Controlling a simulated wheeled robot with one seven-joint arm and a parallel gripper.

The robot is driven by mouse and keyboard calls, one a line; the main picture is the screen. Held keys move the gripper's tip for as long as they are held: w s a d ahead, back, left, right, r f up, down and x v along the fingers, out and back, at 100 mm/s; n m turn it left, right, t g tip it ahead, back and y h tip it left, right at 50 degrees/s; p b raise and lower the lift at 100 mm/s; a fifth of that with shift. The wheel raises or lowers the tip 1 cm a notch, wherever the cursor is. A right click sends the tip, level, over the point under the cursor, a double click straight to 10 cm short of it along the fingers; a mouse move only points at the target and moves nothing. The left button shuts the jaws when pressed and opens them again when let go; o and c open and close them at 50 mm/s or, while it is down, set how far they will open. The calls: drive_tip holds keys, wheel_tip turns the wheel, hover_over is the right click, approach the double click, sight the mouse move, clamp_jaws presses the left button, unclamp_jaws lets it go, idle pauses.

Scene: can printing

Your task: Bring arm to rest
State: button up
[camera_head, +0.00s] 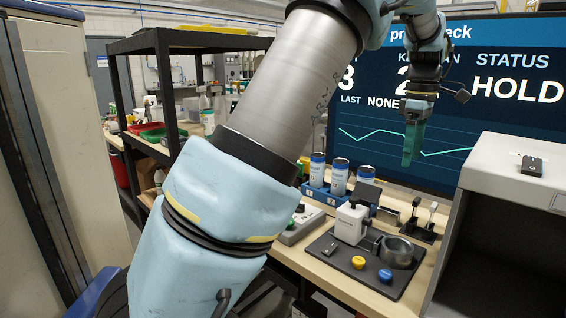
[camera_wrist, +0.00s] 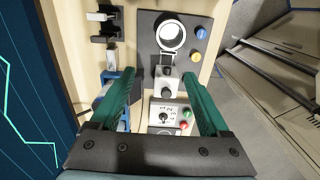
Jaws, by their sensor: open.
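My gripper (camera_head: 411,148) hangs from my arm high above the bench, in front of the big screen, with its green fingers pointing down. In the wrist view my gripper (camera_wrist: 160,90) shows two green fingers spread wide apart with nothing between them. It is open and empty. Below it lie the printing fixture (camera_wrist: 165,75) with its round metal ring and a control box (camera_wrist: 157,118) with buttons. In the head view my arm fills the middle and hides part of the bench.
A black plate (camera_head: 325,262) on the bench bears the fixture (camera_head: 350,222), the ring (camera_head: 397,250), a yellow knob and a blue knob. Several cans (camera_head: 339,177) stand in a blue holder behind it. A grey cabinet (camera_head: 515,165) is at right, the status screen (camera_head: 465,110) behind, a black shelf (camera_head: 163,95) at left.

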drive_tip(key=w+a+f+m+b, duration=0.1)
drive_tip(key=a+f+m+b, duration=0.15)
drive_tip(key=a+f, duration=0.55)
drive_tip(key=a+f+m+b, duration=0.2)
drive_tip(key=a+f+b, duration=0.15)
drive_tip(key=a, duration=0.85)
drive_tip(key=s+a+f+m+b, duration=0.2)
drive_tip(key=s+a+f+m, duration=0.1)
drive_tip(key=s+a+f, duration=0.3)
drive_tip(key=s+a+f+m+t+b, duration=0.1)
drive_tip(key=s+a+f+m+b, duration=0.1)
drive_tip(key=s+a+f, duration=0.4)
drive_tip(key=a+m, duration=0.1)
drive_tip(key=a, duration=0.4)
drive_tip(key=shift+f+t, duration=0.3)
drive_tip(key=shift+f, duration=0.1)
